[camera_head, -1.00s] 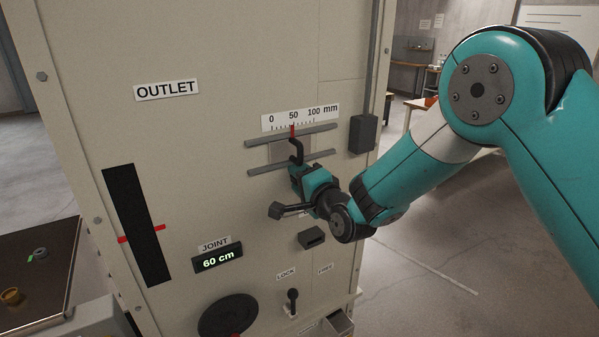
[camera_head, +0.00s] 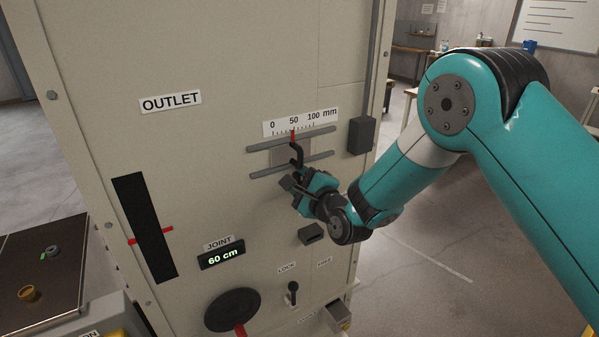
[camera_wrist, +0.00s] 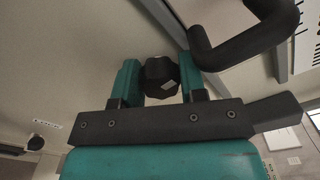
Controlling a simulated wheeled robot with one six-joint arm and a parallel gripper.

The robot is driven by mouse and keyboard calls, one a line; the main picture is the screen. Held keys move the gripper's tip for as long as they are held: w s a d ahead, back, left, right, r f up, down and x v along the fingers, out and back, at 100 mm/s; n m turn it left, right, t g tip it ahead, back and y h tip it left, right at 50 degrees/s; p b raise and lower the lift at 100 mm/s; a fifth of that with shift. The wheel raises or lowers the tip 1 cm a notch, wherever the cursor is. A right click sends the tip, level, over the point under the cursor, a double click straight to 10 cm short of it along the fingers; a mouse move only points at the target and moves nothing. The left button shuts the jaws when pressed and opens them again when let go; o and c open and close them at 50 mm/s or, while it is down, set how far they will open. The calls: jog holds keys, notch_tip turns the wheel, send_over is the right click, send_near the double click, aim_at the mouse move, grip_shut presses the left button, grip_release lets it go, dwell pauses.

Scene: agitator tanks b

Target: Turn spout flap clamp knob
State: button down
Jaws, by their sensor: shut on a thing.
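The spout flap clamp knob, a black faceted knob (camera_wrist: 160,77), sits between the two teal fingers of my gripper (camera_wrist: 159,80) in the wrist view. The fingers are shut on it from both sides. In the head view my gripper (camera_head: 299,178) is at the cabinet front, just below the black bent handle (camera_head: 297,154) under the scale. The knob is hidden there behind the gripper. The handle also shows large in the wrist view (camera_wrist: 245,45), close beside the right finger. The red pointer (camera_head: 293,135) stands near 50 on the mm scale (camera_head: 300,122).
Two grey rails (camera_head: 275,172) run above and below the sliding plate. A dark block (camera_head: 311,234) sits below my gripper, and another dark box (camera_head: 361,135) is to its right. A LOCK/FREE lever (camera_head: 292,291) and a black handwheel (camera_head: 232,309) are lower down.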

jog(key=shift+w+d+r, duration=0.1)
jog(key=shift+r, duration=0.05)
jog(key=m+p, duration=0.3)
jog(key=shift+r, duration=0.15)
jog(key=c, duration=0.7)
grip_release()
jog(key=shift+f+m, duration=0.25)
jog(key=shift+m, duration=0.15)
jog(key=o, duration=0.3)
jog(key=shift+o, duration=0.2)
jog(key=shift+r, duration=0.1)
